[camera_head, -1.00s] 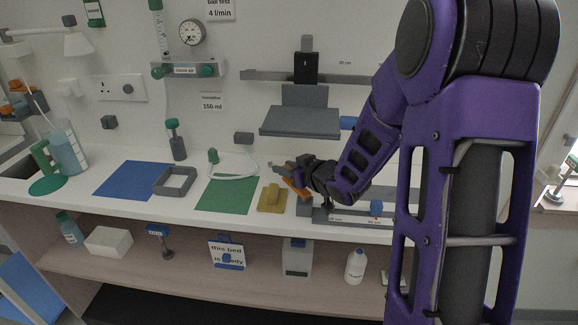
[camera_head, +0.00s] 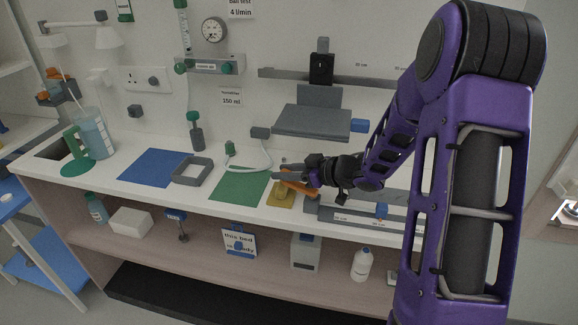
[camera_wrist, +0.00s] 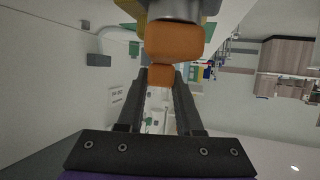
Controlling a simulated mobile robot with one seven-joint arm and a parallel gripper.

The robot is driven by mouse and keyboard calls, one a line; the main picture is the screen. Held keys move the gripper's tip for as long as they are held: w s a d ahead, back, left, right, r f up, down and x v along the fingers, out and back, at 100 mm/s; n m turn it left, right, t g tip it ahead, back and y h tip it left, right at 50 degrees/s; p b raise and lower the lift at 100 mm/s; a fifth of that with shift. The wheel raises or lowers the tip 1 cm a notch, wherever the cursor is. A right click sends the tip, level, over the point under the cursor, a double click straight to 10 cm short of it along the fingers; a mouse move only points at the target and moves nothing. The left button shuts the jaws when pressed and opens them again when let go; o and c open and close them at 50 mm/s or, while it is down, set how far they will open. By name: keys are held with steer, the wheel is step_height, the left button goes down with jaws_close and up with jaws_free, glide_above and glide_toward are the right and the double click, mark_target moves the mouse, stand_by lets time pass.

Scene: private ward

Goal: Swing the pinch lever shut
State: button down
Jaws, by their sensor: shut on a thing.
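The pinch lever is an orange bar (camera_head: 300,186) just above a yellow block (camera_head: 283,199) on the counter. My gripper (camera_head: 288,178) reaches in from the right at the orange bar, above and beside the yellow block. In the wrist view the orange lever (camera_wrist: 174,45) looks large, and a smaller orange part of it sits between the two dark fingertips (camera_wrist: 160,76). The gripper is shut on it. A yellow part (camera_wrist: 210,32) shows behind the lever. My fingers and wrist hide part of the lever, and its exact angle is hard to tell.
A green mat (camera_head: 238,186) with a white tube loop lies left of the yellow block. A grey frame (camera_head: 192,171) and a blue mat (camera_head: 152,167) lie farther left. A grey shelf (camera_head: 312,122) juts from the wall above. A grey rail base (camera_head: 350,215) lies right.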

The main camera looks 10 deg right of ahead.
steer(key=shift+s+a+r+n+g+y, duration=0.1)
steer(key=shift+s+a+n+g+y, duration=0.4)
steer(key=shift+n+g+y, duration=0.3)
steer(key=c, duration=0.6)
jaws_free()
steer(key=shift+s, duration=0.1)
steer(key=shift+o, duration=0.2)
steer(key=shift+d, duration=0.15)
steer(key=v, duration=1.7)
steer(key=shift+r, duration=0.25)
